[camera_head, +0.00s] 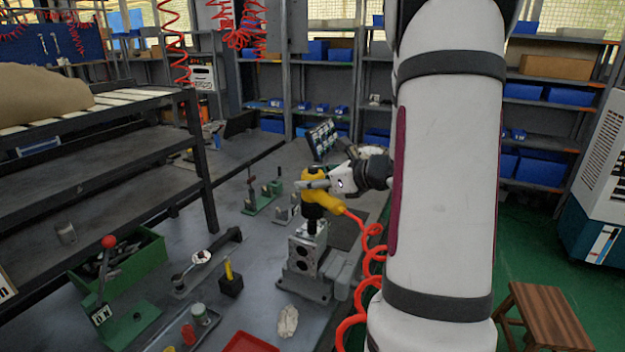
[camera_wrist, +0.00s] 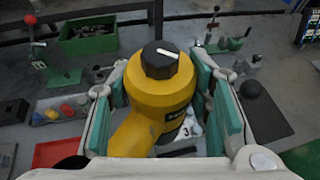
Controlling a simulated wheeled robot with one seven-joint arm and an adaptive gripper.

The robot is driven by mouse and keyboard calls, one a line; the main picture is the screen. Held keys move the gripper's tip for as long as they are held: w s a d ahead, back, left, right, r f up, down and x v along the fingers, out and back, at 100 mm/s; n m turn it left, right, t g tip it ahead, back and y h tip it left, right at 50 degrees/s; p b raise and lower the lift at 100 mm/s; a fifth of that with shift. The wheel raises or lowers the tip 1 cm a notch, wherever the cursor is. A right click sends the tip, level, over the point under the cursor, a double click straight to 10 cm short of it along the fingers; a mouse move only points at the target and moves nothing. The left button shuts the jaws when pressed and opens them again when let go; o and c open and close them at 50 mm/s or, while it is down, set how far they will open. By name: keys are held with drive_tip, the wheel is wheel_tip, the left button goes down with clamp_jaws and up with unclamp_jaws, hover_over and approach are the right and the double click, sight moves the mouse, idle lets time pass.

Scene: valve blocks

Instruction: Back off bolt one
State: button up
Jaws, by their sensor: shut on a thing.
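A yellow power tool (camera_head: 326,192) with a black lower body stands upright on top of the grey valve block (camera_head: 303,256). Its socket end meets the block's top, and the bolt under it is hidden. My gripper (camera_head: 318,184) is shut around the tool's yellow head. In the wrist view, the teal pads of my gripper (camera_wrist: 163,72) flank the yellow tool (camera_wrist: 158,98), whose black top knob bears a white mark. A number 3 shows on the block (camera_wrist: 186,154) just below the tool; other bolt labels are hidden.
A red coiled hose (camera_head: 372,258) runs from the tool beside my arm. A green bin (camera_head: 135,262), a red-knobbed lever fixture (camera_head: 118,315), a black block with a yellow top (camera_head: 230,282) and a crumpled white glove (camera_head: 288,321) lie on the bench. A screen (camera_head: 321,139) stands behind.

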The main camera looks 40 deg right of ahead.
drive_tip(key=shift+f+b, duration=0.7)
drive_tip(key=shift+b, duration=0.05)
idle(1.6)
drive_tip(key=shift+s+a+f, duration=0.1)
drive_tip(key=shift+f, duration=0.2)
idle(2.3)
drive_tip(key=shift+r, duration=0.2)
idle(0.8)
